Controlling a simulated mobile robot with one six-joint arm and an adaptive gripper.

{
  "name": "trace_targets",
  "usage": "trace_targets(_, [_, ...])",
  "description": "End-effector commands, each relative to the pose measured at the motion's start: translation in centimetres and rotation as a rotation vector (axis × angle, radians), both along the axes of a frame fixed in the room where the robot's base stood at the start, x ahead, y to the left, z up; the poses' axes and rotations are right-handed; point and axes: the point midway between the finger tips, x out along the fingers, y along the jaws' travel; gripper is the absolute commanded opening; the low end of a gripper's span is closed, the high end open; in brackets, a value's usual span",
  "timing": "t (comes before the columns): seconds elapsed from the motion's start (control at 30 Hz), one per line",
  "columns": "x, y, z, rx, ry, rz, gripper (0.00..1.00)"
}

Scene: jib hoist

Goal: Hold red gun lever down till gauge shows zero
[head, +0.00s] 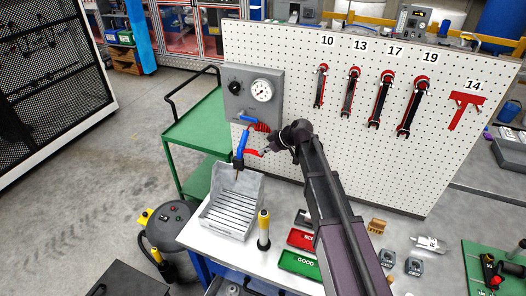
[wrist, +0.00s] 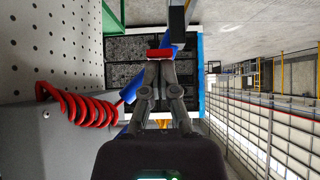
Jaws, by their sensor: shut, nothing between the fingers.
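The blue air gun (head: 241,146) hangs below the grey gauge panel (head: 238,97), above a grey slatted tray. Its red lever (head: 253,152) sticks out to the right, towards my gripper (head: 267,150). In the wrist view the shut fingertips of my gripper (wrist: 159,64) are right at the red lever (wrist: 159,54), with nothing between them. I cannot tell whether they press on it. The blue gun body (wrist: 132,90) runs behind the fingers. The round white gauge (head: 262,90) faces the head camera; its needle is too small to read surely.
A red coiled hose (wrist: 80,108) hangs beside the gun. The slatted tray (head: 209,212) and a yellow-capped bottle (head: 263,226) stand on the bench below. The white pegboard (head: 300,150) with wrenches stands behind my arm. A green cart (head: 196,128) is at the left.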

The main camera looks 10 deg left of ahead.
Motion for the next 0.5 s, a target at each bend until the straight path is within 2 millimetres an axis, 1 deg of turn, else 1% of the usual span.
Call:
trace_targets(0.23, [0.0,-0.1,0.2,-0.001,-0.001,-0.001,0.00])
trace_targets(0.5, [0.1,-0.1,1.1,-0.001,-0.001,-0.001,0.00])
